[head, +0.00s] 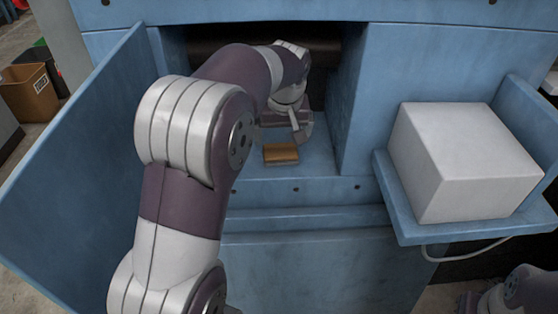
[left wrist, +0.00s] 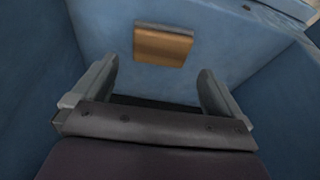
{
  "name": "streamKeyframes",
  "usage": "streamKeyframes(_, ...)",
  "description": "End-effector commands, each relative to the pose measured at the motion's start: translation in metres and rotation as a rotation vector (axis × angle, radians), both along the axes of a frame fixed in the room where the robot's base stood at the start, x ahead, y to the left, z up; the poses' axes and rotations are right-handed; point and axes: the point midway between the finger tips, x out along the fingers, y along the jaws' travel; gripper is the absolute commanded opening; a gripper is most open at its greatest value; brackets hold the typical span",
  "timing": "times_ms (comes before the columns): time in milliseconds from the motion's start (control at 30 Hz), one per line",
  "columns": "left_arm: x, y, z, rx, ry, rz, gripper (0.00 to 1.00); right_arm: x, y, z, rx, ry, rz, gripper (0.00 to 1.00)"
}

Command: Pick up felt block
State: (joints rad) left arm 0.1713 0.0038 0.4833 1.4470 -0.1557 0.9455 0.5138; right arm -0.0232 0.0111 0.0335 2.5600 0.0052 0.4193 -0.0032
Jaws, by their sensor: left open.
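The felt block (head: 281,154) is a small tan-brown block with a darker top edge. It lies on the blue floor of an open cabinet bay, near the front edge. In the left wrist view the block (left wrist: 163,47) is beyond my fingertips, roughly centred between them and not touching either. My left gripper (head: 292,122) reaches into the bay, just behind the block in the head view. In the left wrist view my left gripper (left wrist: 157,80) is open with nothing between its fingers. My right gripper cannot be made out; only part of that arm shows at bottom right.
The blue cabinet's side walls (head: 352,100) flank the bay closely. An open blue door (head: 75,180) stands at the left. A large white box (head: 460,160) sits on a blue shelf (head: 405,215) at the right. A cardboard box (head: 30,92) stands on the far-left floor.

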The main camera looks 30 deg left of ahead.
Motion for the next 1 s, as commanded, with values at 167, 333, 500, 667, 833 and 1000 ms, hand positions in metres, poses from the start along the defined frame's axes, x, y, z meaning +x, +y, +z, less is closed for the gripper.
streamKeyframes(167,0.007,0.006,-0.022,0.001,-0.001,0.010,1.00,0.000,0.000,-0.001,0.000,0.000,0.000,0.00)
streamKeyframes(333,0.013,0.013,-0.053,0.000,-0.001,0.009,1.00,0.000,0.000,0.002,0.000,0.000,0.000,0.00)
streamKeyframes(500,0.017,0.015,-0.065,0.001,-0.004,0.007,1.00,0.000,0.000,0.002,0.000,-0.001,0.000,0.00)
streamKeyframes(667,0.016,0.015,-0.065,0.001,-0.005,0.007,1.00,0.000,0.000,0.001,0.000,0.000,0.000,0.00)
streamKeyframes(833,0.016,0.015,-0.065,0.001,-0.004,0.007,0.60,0.000,0.000,0.001,0.000,0.000,0.000,0.00)
streamKeyframes(1000,0.016,0.015,-0.065,0.001,-0.004,0.006,0.60,0.000,0.000,0.001,0.000,0.000,0.000,0.00)
